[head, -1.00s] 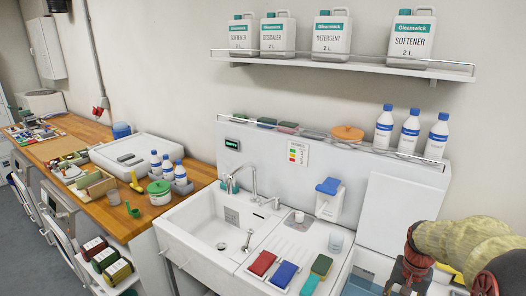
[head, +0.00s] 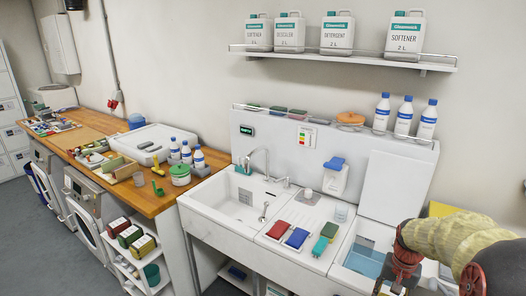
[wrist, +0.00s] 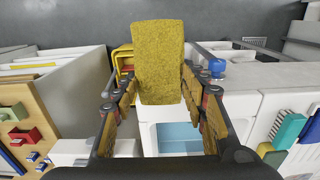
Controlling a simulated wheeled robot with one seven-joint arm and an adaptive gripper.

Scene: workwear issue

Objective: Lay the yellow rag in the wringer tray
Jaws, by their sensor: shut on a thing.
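The yellow rag (wrist: 158,50) is a thick, rough yellow piece between the two fingers of my gripper (wrist: 158,88) in the wrist view. It stands up past the fingertips, and the gripper is shut on it. A yellow frame-like thing (wrist: 124,58) shows partly behind the rag to the left; I cannot tell whether it is the wringer tray. In the head view my gripper (head: 388,284) hangs by the right basin, cut off by the lower edge, and the rag cannot be made out. A flat yellow patch (head: 440,209) shows behind my arm, its nature unclear.
A basin with blue water (head: 366,262) lies under my arm, and the empty white sink (head: 235,200) is farther left. Red, blue and green sponges or cloths (head: 298,238) lie between them. White bottles (head: 405,118) stand on the back ledge. Grey floor shows at the wrist view's top.

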